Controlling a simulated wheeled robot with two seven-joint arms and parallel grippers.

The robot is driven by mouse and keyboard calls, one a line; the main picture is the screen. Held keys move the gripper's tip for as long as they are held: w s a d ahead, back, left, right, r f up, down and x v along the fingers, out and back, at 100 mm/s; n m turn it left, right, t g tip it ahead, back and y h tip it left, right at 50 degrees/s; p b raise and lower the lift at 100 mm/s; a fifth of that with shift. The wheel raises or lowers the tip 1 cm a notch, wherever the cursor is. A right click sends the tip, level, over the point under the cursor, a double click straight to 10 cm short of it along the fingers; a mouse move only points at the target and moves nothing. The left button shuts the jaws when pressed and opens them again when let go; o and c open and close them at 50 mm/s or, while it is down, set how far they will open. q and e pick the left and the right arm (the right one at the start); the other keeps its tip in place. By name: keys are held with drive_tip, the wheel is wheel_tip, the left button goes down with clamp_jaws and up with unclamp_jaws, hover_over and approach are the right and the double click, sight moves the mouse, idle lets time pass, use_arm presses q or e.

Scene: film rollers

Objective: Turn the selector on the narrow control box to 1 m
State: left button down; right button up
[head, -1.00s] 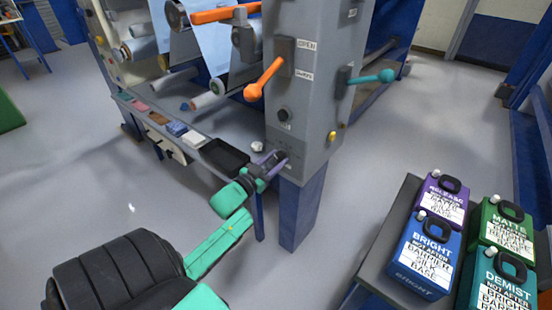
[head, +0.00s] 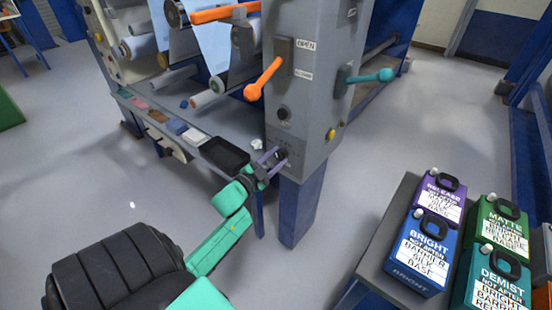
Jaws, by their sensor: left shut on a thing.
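The narrow grey control box (head: 303,95) stands upright on a blue leg, with an orange lever, a black knob (head: 283,113) and small dark markings low on its front face. My left gripper (head: 276,158) is at the lower front of the box, its purple fingers shut on the small dark selector (head: 282,153). The fingers hide most of the selector, so its pointer and setting cannot be read. My right gripper is not in view.
A teal lever (head: 372,77) and a yellow button (head: 331,134) are on the box's right side. A black tray (head: 224,154) lies on the ledge to the left. Several labelled jugs stand on a grey table (head: 375,245) at lower right.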

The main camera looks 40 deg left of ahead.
use_arm(q)
drive_tip(key=shift+f, duration=0.1)
drive_tip(key=shift+c, duration=1.9)
unclamp_jaws()
drive_tip(key=shift+s, duration=0.1)
drive_tip(key=s, duration=1.4)
drive_tip(key=shift+s+d+p, duration=0.15)
drive_tip(key=shift+s+p, duration=0.05)
drive_tip(key=shift+p, duration=0.15)
